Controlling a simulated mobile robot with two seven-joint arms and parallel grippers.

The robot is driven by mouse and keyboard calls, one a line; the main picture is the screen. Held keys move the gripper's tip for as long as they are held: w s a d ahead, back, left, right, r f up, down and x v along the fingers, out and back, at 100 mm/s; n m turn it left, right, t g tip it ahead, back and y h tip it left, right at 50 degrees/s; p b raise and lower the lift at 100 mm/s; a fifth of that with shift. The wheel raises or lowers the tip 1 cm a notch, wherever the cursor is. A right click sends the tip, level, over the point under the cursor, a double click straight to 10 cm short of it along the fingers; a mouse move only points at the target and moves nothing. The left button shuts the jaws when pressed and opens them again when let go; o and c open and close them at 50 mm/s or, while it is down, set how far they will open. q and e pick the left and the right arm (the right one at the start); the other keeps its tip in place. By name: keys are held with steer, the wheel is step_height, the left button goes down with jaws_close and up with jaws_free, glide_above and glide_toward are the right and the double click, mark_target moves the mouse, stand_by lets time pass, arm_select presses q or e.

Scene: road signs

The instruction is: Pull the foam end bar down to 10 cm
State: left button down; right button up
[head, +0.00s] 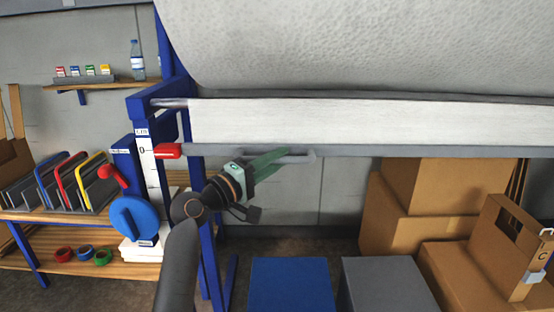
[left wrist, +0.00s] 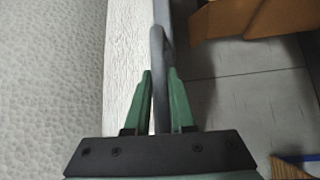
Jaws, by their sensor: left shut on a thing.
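The grey end bar (head: 430,152) runs level along the lower edge of a white foam sheet (head: 360,122) that hangs below the big foam roll (head: 360,45). My left gripper (head: 284,156) reaches up from below and is shut on the bar's grey handle (head: 306,158). In the left wrist view, the green fingers (left wrist: 160,95) sit either side of the handle (left wrist: 157,50). A white scale marked CM (head: 151,180) stands at left. The red pointer (head: 168,151) at the bar's left end is about level with its 0 mark. My right gripper is out of view.
A blue frame post (head: 199,180) and a blue round knob (head: 133,218) stand left of my gripper. A blue box (head: 290,285), a grey box (head: 385,285) and cardboard boxes (head: 440,185) stand below and right. Space directly under the bar's middle is open.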

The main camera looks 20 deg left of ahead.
arm_select(q)
step_height(320, 180, down, 9)
steer(key=b, duration=0.5)
steer(key=shift+f, duration=0.15)
steer(key=c, duration=0.8)
jaws_free()
steer(key=shift+o, duration=0.2)
steer(key=b+v, duration=0.1)
steer(key=v, duration=1.1)
steer(key=shift+s+a+b, duration=0.2)
steer(key=shift+b, duration=0.1)
